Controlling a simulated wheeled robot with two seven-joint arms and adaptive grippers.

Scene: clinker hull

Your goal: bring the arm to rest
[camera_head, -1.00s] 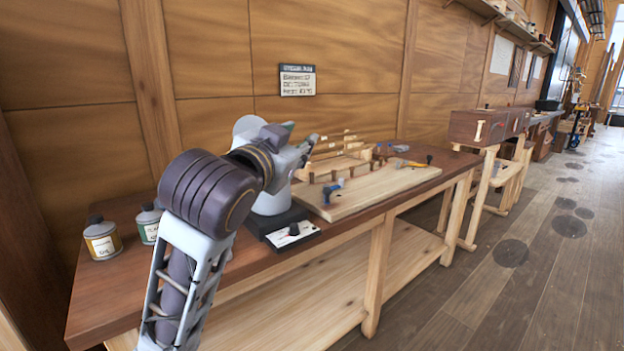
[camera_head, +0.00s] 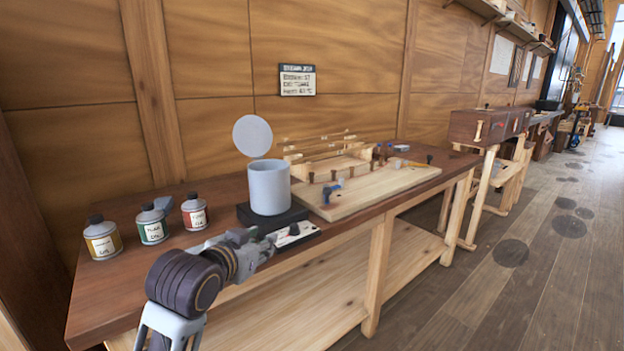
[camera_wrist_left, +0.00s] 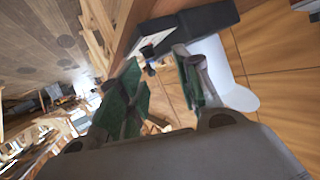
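My left arm comes in from the bottom left in the head view. Its gripper (camera_head: 272,237) is in front of the grey pot (camera_head: 270,188), low by the left end of the pale panel with a dark knob (camera_head: 294,229). In the left wrist view the two green-padded fingers (camera_wrist_left: 158,92) stand apart with nothing held between them. The pot's round lid (camera_head: 252,136) is tilted up at its back. The pot also shows in the wrist view (camera_wrist_left: 209,65), beyond the fingers. My right gripper is not in view.
Three labelled bottles, yellow (camera_head: 102,241), green (camera_head: 152,226) and red (camera_head: 194,213), stand on the bench left of the pot. A wooden board (camera_head: 375,189) with pegs and small tools lies to the right.

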